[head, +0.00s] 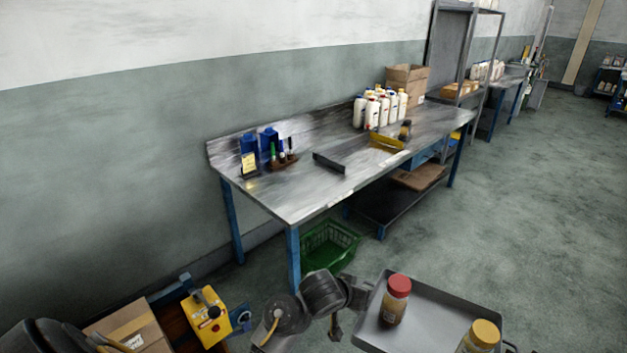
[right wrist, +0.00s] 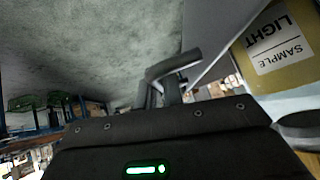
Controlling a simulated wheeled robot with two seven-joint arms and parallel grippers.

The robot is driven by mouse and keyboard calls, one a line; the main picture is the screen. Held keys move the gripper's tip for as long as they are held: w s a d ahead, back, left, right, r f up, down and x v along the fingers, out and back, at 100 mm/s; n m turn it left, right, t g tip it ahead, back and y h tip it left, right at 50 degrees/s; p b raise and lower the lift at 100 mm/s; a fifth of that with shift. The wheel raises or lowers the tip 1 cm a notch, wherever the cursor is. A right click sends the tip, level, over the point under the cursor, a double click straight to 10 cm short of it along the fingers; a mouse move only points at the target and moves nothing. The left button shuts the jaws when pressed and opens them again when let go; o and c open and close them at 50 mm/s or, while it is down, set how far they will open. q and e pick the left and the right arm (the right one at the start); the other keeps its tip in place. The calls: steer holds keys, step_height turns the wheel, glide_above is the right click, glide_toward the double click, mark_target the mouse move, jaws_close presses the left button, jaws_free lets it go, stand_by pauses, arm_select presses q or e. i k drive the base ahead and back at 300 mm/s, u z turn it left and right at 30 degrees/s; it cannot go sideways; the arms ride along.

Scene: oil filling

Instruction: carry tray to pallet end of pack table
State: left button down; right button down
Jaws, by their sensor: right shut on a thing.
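A grey tray (head: 432,312) is at the bottom right of the head view, off the table's near side and about level. It carries a red-capped sample jar (head: 396,300) and a yellow-capped jar (head: 480,338), both upright. In the right wrist view, my right gripper (right wrist: 168,82) is shut on the tray's bar handle, and a jar labelled SAMPLE LIGHT (right wrist: 280,50) shows beyond the rim. My left gripper (head: 346,308) is at the tray's left edge; its jaw state is unclear. The pack table (head: 300,200) stands ahead along the wall.
The table's near front corner is bare. Blue containers (head: 268,138), markers, a dark bar (head: 329,162), white bottles (head: 380,108) and a carton (head: 406,85) stand on it. A green crate (head: 330,245) sits below. A box (head: 130,328) and yellow device (head: 206,316) are lower left. Floor at right is clear.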

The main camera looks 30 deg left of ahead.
mark_target(296, 187)
steer(key=u, duration=0.05)
steer(key=i, duration=2.85)
steer(key=u, duration=2.35)
steer(key=i, duration=0.5)
steer(key=u, duration=0.1)
